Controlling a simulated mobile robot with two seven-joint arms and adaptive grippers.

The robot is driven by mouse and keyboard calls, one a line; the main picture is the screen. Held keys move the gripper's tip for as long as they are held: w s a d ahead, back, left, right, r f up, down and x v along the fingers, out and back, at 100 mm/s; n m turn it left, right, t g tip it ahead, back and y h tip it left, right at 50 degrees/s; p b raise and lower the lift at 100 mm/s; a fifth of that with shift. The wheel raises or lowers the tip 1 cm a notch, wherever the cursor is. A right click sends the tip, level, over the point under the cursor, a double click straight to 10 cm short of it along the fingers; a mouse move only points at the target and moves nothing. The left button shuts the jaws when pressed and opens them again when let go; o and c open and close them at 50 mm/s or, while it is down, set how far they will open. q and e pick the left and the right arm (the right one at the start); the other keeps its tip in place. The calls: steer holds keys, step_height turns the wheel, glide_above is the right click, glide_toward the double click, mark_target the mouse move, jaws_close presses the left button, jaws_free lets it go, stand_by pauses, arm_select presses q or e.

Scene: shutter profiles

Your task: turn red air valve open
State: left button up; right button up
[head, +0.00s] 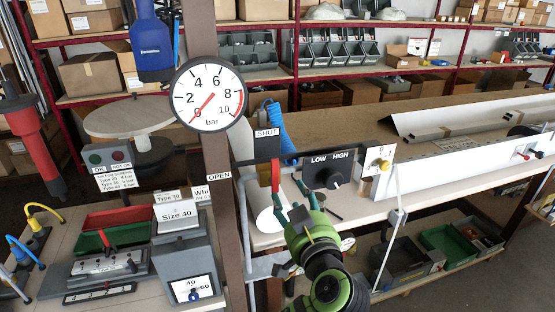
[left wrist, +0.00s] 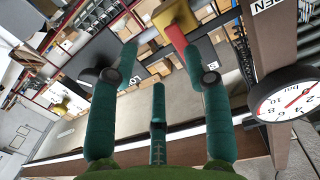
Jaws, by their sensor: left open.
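The red valve lever (head: 275,175) hangs upright below the SHUT label (head: 267,133) in the head view. The OPEN label (head: 219,177) is on the brown post to its left. The pressure gauge (head: 209,95) has its red needle near 0. My left gripper (head: 293,198), green with teal fingers, is open just below and right of the lever. In the left wrist view the red lever (left wrist: 177,37) shows beside the tip of the right-hand finger of my left gripper (left wrist: 160,70); I cannot tell whether they touch. My right gripper is not in view.
The brown post (head: 222,200) stands close left of the gripper. A black LOW/HIGH switch box (head: 327,170) is close on the right. A grey Size 40 box (head: 185,245) and a red tray (head: 115,222) stand on the left bench.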

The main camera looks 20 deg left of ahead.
mark_target(277, 170)
arm_select(q)
steer(key=shift+n+y, duration=0.4)
steer(key=shift+n, duration=0.5)
steer(key=r, duration=0.1)
steer(key=s+r, duration=0.1)
steer(key=r, duration=0.1)
steer(key=a+r+p, duration=0.1)
steer(key=shift+s+r, duration=0.15)
steer(key=shift+r, duration=0.25)
steer(key=p+x, duration=0.3)
steer(key=x, duration=0.2)
steer(key=shift+a, duration=0.1)
steer(key=shift+w+a+f+p, duration=0.2)
steer(key=shift+w+a+p, duration=0.1)
steer(key=shift+w, duration=0.3)
jaws_close()
